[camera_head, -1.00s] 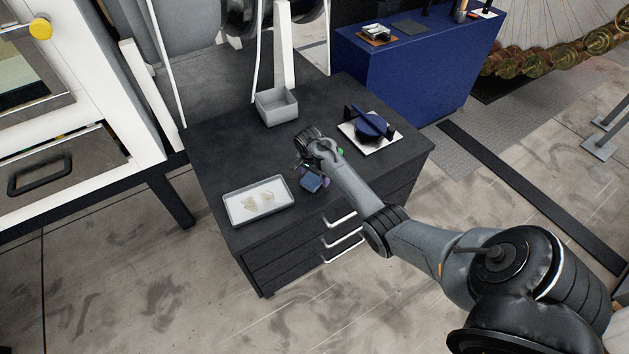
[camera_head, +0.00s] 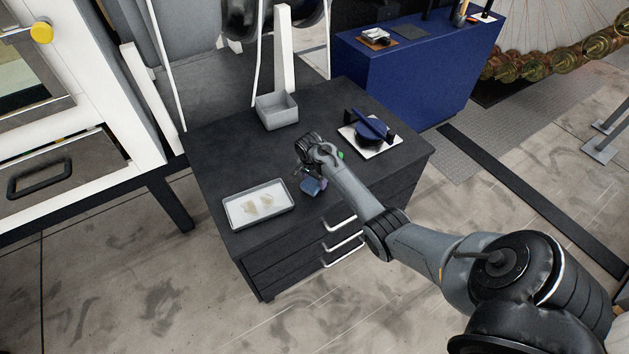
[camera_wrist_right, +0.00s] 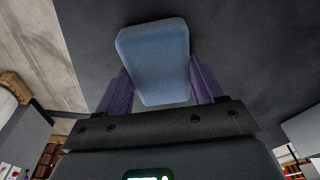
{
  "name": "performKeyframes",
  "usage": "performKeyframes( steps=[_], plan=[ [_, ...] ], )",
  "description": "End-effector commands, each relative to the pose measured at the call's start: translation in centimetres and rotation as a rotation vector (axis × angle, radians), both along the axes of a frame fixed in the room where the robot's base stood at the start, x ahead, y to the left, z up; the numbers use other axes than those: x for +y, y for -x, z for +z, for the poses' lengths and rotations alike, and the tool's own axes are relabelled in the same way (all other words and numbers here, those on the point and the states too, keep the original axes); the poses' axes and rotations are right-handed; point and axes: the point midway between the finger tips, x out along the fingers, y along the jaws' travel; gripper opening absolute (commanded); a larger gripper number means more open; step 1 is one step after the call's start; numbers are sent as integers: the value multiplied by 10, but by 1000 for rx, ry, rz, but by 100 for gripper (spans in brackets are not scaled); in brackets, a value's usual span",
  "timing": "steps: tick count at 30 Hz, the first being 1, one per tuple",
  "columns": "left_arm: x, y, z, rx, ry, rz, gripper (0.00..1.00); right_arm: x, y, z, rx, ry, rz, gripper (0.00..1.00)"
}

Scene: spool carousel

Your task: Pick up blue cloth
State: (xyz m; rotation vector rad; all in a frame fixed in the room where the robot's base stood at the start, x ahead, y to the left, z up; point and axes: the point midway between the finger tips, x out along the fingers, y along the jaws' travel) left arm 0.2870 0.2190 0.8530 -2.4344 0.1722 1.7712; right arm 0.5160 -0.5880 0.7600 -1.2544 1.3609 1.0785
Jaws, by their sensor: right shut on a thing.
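The blue cloth (camera_head: 311,186) shows as a small blue block-like pad near the front of the dark cabinet top. In the right wrist view the blue cloth (camera_wrist_right: 155,62) sits between the two purple fingers. My right gripper (camera_head: 316,182) is shut on it; in the wrist view the gripper (camera_wrist_right: 158,88) has one finger on each side of it. Whether the cloth touches the cabinet top cannot be told. My left gripper is not in view.
On the dark cabinet (camera_head: 232,155) are a shallow grey tray (camera_head: 232,223) with pale pieces, an open grey box (camera_head: 276,121), and a white plate (camera_head: 392,142) with a dark blue item (camera_head: 369,130). A blue cabinet (camera_head: 420,85) stands behind. Drawer handles (camera_head: 340,222) stick out in front.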

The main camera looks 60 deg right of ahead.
Motion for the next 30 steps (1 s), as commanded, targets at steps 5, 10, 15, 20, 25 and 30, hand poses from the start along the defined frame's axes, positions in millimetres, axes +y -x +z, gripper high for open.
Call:
performKeyframes(
  steps=[5,10,15,20,25,30],
  plan=[
    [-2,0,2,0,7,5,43,0,0,6,-1,0,0,34],
    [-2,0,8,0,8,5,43,0,-1,21,-2,0,1,34],
    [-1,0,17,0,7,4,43,0,-1,50,-3,1,-1,34],
    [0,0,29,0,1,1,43,0,-1,95,-6,2,0,34],
    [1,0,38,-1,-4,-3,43,0,-1,148,-6,2,0,34],
    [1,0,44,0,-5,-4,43,-1,-1,196,-5,2,0,34]
  ],
)
